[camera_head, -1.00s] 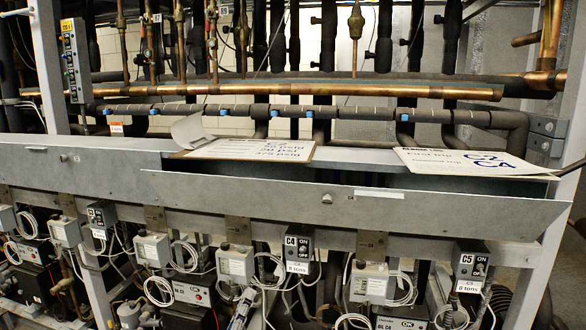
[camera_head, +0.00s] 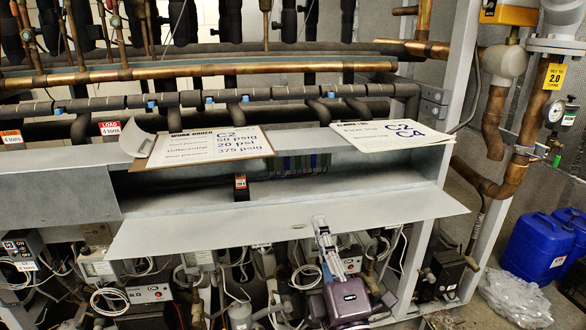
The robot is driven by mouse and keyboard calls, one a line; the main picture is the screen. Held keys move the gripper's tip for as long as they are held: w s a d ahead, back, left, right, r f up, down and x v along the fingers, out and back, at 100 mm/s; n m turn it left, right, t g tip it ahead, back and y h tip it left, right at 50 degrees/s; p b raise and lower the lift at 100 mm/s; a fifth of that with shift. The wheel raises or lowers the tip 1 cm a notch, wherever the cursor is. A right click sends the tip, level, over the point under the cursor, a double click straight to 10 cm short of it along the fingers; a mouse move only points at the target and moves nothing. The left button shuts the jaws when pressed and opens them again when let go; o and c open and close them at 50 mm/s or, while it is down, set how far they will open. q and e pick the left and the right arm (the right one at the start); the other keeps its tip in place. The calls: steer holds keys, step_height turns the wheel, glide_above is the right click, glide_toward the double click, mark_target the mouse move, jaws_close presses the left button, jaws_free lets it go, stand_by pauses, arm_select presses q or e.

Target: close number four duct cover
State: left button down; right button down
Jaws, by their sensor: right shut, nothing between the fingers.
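A long grey duct cover (camera_head: 240,225) hangs open, folded down and outward from the front of the grey duct. Its pale inner face shows, and the duct's inside (camera_head: 340,170) is exposed above it. No number four is readable on it. My right gripper (camera_head: 319,222) has a purple body and pale fingers pointing up. It is shut and empty, with its fingertips overlapping the cover's front edge right of the middle. I cannot tell whether they touch it. My left gripper is not in view.
Two printed cards (camera_head: 210,146) and (camera_head: 378,130) lie along the duct top. A closed duct section (camera_head: 60,197) adjoins at left. Control boxes and coiled cables crowd the space below. Blue jugs (camera_head: 535,245) and clear plastic (camera_head: 515,298) stand at right.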

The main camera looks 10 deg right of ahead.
steer(key=p+x, duration=0.4)
steer(key=x, duration=1)
steer(key=shift+d, duration=0.2)
steer(key=shift+f, duration=0.15)
stand_by(0.7)
